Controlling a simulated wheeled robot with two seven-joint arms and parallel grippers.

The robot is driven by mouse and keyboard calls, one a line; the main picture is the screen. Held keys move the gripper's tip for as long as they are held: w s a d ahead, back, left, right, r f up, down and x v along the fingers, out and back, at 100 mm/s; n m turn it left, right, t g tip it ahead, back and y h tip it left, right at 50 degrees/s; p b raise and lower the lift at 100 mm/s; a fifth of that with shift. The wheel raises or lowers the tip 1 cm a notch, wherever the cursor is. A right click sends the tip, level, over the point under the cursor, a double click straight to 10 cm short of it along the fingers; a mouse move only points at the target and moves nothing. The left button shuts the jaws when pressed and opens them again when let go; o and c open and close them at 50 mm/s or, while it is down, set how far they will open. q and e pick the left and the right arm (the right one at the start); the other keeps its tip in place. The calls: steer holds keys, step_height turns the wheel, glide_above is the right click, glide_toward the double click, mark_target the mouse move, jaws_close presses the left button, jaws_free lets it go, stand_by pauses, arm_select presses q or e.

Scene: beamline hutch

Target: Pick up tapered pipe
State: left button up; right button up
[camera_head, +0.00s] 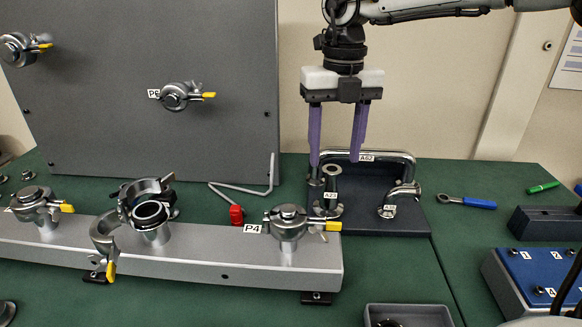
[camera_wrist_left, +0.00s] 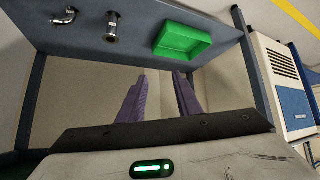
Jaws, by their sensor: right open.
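A short upright metal pipe with flanged ends, labelled like A22 (camera_head: 332,182), stands at the left of a dark board (camera_head: 360,222); it appears to be the tapered pipe, though its taper is hard to make out. My right gripper (camera_head: 335,160) points down with its purple fingers apart, above and around the board's left part; the left finger comes close to the pipe's top. It holds nothing visible. My left gripper (camera_wrist_left: 161,97) shows in the left wrist view with its purple fingers apart and nothing between them. It is outside the head view.
A U-shaped pipe A62 (camera_head: 378,157) and a small elbow (camera_head: 401,195) share the board. A grey rail with clamps (camera_head: 220,262) stands to the left, before a grey panel (camera_head: 150,95). A wrench (camera_head: 467,202) lies right. A green bin (camera_wrist_left: 182,42) is near my left gripper.

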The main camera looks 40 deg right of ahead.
mark_target(330, 185)
steer(key=shift+w, duration=0.25)
step_height(330, 185, down, 3)
steer(key=shift+s+f, duration=0.15)
steer(key=shift+f, duration=0.05)
steer(key=shift+s+f, duration=0.1)
steer(key=shift+f, duration=0.3)
steer(key=f, duration=0.1)
steer(key=f+p, duration=0.1)
steer(key=f, duration=0.3)
steer(key=shift+w+d, duration=0.35)
steer(key=shift+w, duration=0.05)
steer(key=shift+f, duration=0.3)
steer(key=c, duration=1.1)
arm_select(q)
steer(key=shift+s+g, duration=0.3)
steer(key=shift+s, duration=0.7)
arm_select(e)
steer(key=shift+w, duration=0.1)
steer(key=shift+c, duration=0.8)
steer(key=shift+r, duration=0.25)
arm_select(q)
steer(key=shift+f, duration=0.45)
arm_select(e)
step_height(330, 185, up, 10)
steer(key=shift+f, duration=0.2)
